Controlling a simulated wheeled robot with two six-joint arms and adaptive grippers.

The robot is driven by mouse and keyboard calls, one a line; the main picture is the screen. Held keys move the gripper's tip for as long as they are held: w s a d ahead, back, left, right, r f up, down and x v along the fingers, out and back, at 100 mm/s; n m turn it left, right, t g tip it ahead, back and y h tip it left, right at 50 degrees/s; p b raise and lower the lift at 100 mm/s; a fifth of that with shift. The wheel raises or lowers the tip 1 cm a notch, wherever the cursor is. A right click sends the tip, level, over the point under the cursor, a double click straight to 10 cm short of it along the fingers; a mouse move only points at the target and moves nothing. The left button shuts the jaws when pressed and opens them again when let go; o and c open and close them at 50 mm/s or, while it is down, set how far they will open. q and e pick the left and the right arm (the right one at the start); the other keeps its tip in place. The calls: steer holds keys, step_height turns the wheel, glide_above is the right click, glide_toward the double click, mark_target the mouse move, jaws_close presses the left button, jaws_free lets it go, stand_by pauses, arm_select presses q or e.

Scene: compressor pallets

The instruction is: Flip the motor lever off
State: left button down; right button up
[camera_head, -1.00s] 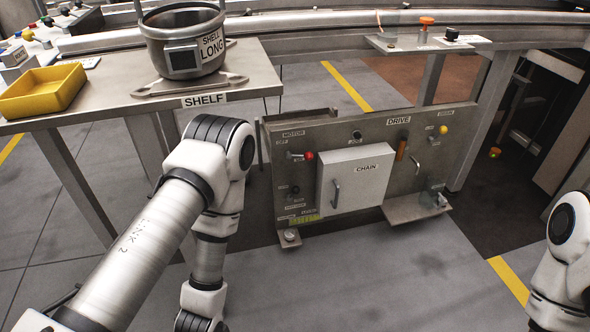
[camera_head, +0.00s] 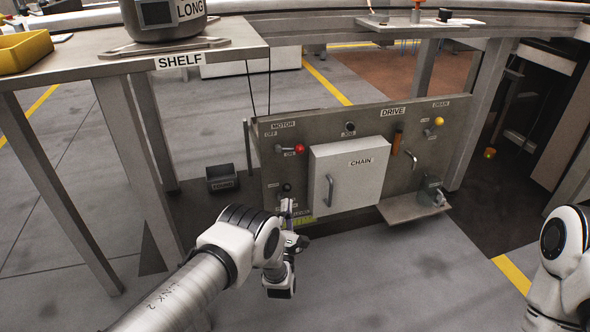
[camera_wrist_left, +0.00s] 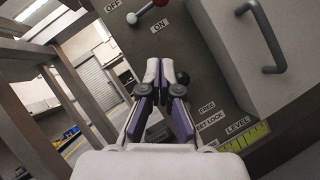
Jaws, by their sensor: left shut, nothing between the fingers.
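The motor lever (camera_head: 299,148) has a red ball knob and sits at the upper left of the drive panel (camera_head: 375,130). Its red end lies beside the ON label, with OFF to the upper left. In the left wrist view the lever (camera_wrist_left: 149,13) is at the top edge, its red knob partly cut off. My left gripper (camera_head: 287,203) is shut and empty, low in front of the panel's left part, below the lever. In the left wrist view its fingertips (camera_wrist_left: 158,66) point up toward the lever, apart from it. My right gripper is out of view.
A black knob (camera_head: 287,187) is close to the left fingertips. The white chain cover (camera_head: 348,180) with its handle stands right of them. The shelf (camera_head: 100,75) is at the left, a small dark bin (camera_head: 222,178) on the floor. My right arm is at the right edge.

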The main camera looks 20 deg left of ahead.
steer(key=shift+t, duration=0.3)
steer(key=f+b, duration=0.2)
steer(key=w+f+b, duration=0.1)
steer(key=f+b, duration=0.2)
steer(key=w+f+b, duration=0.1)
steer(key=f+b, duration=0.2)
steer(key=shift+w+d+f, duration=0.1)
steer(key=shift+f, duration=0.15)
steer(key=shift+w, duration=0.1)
arm_select(q)
steer(key=x, duration=0.4)
steer(key=d+r+x, duration=0.1)
steer(key=x, duration=0.3)
steer(key=d+r+x, duration=0.1)
steer(key=x, duration=0.4)
steer(key=shift+s, duration=0.3)
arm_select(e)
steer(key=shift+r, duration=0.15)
